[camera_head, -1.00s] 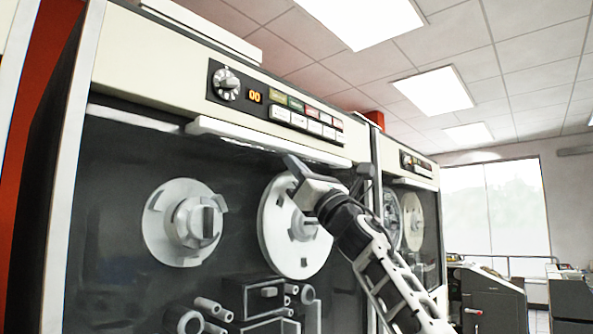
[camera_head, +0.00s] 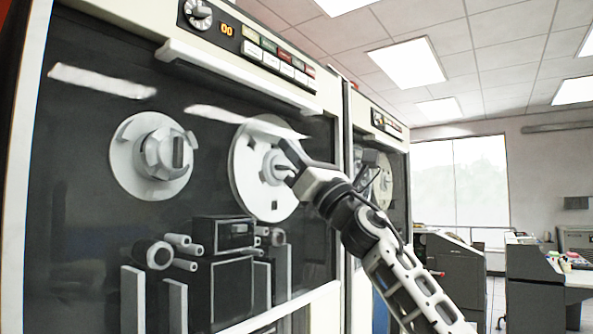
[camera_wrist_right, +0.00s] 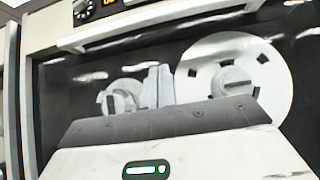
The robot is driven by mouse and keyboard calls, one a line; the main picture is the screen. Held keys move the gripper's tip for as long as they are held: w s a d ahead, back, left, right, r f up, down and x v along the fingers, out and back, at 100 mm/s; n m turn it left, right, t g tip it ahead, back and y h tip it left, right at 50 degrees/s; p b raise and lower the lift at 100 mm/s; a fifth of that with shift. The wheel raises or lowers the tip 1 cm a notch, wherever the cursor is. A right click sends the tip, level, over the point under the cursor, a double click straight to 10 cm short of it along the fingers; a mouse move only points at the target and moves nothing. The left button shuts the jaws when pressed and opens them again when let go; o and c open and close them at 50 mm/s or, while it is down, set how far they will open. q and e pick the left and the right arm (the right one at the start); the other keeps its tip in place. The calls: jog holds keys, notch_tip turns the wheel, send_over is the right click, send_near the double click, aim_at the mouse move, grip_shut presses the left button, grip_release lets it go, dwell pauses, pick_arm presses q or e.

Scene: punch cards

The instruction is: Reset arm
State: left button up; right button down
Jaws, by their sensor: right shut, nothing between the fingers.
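My right gripper (camera_head: 286,160) is shut and empty. In the head view it shows in front of the right reel (camera_head: 247,190) of a large tape machine, overlapping the hub's right side. I cannot tell whether it touches the machine. In the right wrist view the closed fingers (camera_wrist_right: 158,86) point up at the machine's front, between the left hub (camera_wrist_right: 122,97) and the large white reel (camera_wrist_right: 237,78). My right arm comes in from the lower right. My left gripper is not in view.
The tape machine's control panel (camera_head: 245,40) has a knob and several buttons. A long white handle (camera_head: 235,80) runs below it. A second tape machine (camera_head: 380,130) stands to the right. Grey desks (camera_head: 540,280) and a bright window (camera_head: 460,180) lie farther right.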

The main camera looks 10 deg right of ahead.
jog(key=s+f+m+g+h, duration=0.15)
jog(key=f+m+h, duration=0.45)
jog(key=f+m, duration=1.2)
jog(key=s+f+m+h, duration=0.2)
jog(key=f+m+h, duration=0.45)
jog(key=f, duration=2.05)
jog(key=s+f+m+g+h, duration=0.1)
jog(key=s+f+m+g, duration=0.7)
jog(key=s+f+m, duration=0.9)
jog(key=s+d+f, duration=0.1)
jog(key=s+f, duration=0.8)
jog(key=s, duration=0.2)
jog(key=shift+s+f+g+h, duration=0.2)
jog(key=shift+s+g+h, duration=0.15)
jog(key=shift+s, duration=0.05)
